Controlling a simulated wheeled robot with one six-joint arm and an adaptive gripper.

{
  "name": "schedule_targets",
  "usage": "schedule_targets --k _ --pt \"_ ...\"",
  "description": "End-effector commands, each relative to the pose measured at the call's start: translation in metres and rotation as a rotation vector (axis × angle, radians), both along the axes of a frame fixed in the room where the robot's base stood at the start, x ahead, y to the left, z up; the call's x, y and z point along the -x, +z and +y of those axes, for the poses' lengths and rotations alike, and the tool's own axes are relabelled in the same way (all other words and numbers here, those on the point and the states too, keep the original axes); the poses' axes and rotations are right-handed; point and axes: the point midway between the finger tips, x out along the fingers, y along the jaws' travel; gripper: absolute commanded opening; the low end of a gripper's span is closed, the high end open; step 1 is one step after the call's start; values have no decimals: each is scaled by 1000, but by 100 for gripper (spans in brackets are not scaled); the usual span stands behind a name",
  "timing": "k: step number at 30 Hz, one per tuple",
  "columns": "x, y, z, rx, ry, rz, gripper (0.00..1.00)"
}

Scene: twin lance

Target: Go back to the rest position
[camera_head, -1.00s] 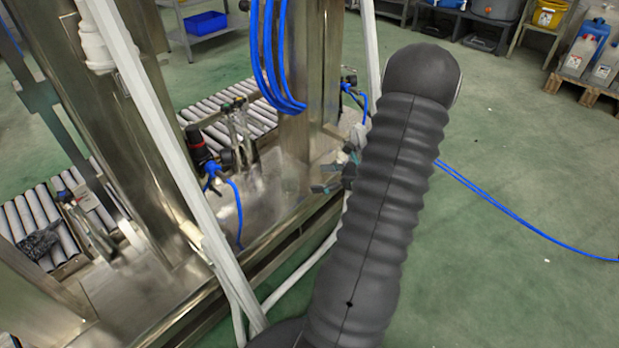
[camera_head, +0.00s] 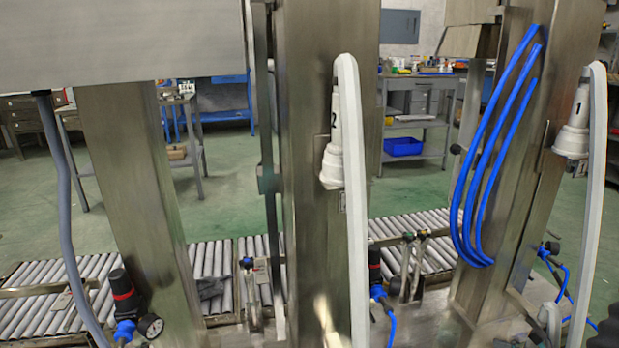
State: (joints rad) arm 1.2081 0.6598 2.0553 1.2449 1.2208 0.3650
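Two white lances hang upright on the steel machine. The lance marked 2 (camera_head: 334,140) is on the middle column, with a pale hose (camera_head: 354,200) arching over its top and down beside it. The lance marked 1 (camera_head: 575,120) is at the right, with a similar pale hose (camera_head: 597,180). My gripper is not seen in the head view. A small dark shape at the lower right edge may be part of my arm, but I cannot tell.
Steel columns (camera_head: 135,200) and roller conveyors (camera_head: 205,272) fill the front. Blue hoses (camera_head: 468,200) hang in a loop at the right. A pressure regulator (camera_head: 123,295) stands at lower left. Green floor (camera_head: 235,185) shows behind, with benches and a blue bin (camera_head: 403,146).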

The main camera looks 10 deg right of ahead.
Motion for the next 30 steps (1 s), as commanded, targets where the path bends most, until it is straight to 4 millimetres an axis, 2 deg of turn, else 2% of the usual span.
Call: schedule_targets --k 3,5,11,17,30 --pt "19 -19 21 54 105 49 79" --pt "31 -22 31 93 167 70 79" --pt "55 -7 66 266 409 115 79" --pt "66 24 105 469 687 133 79" --pt "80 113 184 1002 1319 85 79"
